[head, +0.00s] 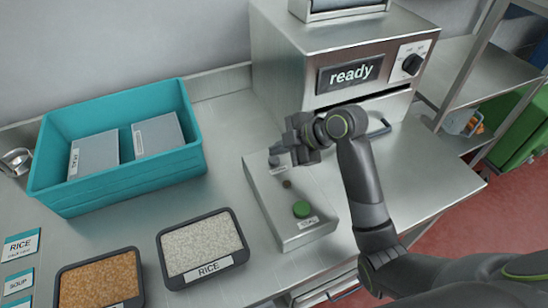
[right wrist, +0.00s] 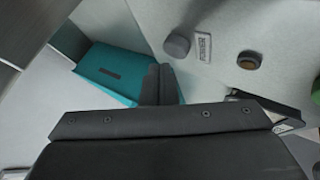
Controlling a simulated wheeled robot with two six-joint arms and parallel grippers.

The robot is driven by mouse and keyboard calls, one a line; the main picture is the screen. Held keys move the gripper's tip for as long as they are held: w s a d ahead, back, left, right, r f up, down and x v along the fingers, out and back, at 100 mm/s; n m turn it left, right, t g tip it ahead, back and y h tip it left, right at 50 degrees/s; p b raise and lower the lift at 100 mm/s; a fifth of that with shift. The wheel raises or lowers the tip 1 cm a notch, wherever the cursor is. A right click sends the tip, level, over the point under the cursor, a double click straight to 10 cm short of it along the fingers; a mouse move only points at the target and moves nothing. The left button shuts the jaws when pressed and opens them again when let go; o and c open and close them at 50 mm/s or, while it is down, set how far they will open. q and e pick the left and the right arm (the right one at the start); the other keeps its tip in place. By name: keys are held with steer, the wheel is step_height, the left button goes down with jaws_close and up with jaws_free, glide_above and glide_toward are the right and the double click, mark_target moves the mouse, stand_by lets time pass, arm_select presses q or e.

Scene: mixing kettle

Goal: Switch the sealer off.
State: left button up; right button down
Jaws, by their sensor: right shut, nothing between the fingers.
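The sealer's control box (head: 265,205) is a low grey metal box on the counter. It has a round green button (head: 302,209) near its front, a small dark lamp (head: 287,184), and a grey knob (head: 274,161) at its far end. In the right wrist view the knob (right wrist: 177,46) sits beside a label that seems to read POWER (right wrist: 203,47); the lamp (right wrist: 249,60) looks dull brown. My right gripper (head: 293,142) is shut and empty, above the far end of the box, close to the knob. I cannot tell whether they touch. My left gripper is not in view.
A steel machine with a "ready" display (head: 350,74) and black dial (head: 412,64) stands behind. A teal crate (head: 120,185) holding packs is at left. Trays of rice (head: 203,269) and brown grain (head: 101,282) stand in front, left of the box.

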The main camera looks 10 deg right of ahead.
mark_target(279, 160)
steer(key=shift+f, duration=0.15)
steer(key=shift+f, duration=0.3)
steer(key=shift+f+b, duration=0.5)
stand_by(0.6)
steer(key=shift+r, duration=0.1)
steer(key=shift+r+p, duration=0.85)
steer(key=shift+r, duration=0.1)
step_height(279, 160, up, 5)
steer(key=p, duration=0.4)
steer(key=shift+p, duration=0.35)
